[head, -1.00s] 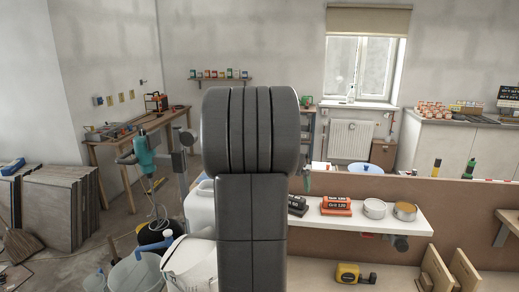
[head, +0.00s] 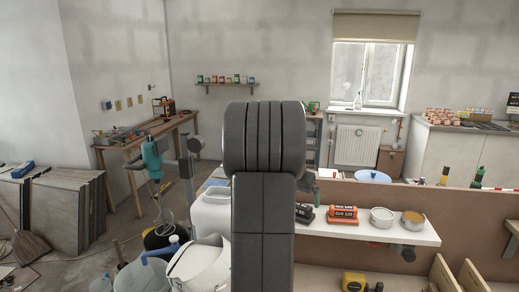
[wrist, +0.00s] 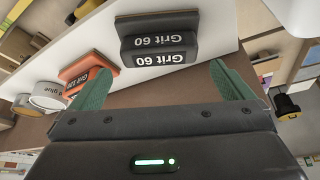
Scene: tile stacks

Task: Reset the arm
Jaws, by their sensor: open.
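My arm shows as a dark grey upright link in the middle of the head view and hides what lies behind it. My gripper (wrist: 157,76) shows in the wrist view with its two green fingers spread wide apart and nothing between them. A black sanding block marked Grit 60 (wrist: 160,50) lies on the white shelf beyond the fingers, apart from them. It is partly hidden by my arm in the head view (head: 304,213).
The white shelf (head: 350,236) also carries an orange sanding block (head: 343,215) and two round tins (head: 381,217) (head: 412,221). A yellow tape measure (head: 354,282) sits below. White buckets (head: 198,264) stand at the left. Floor further left is partly open.

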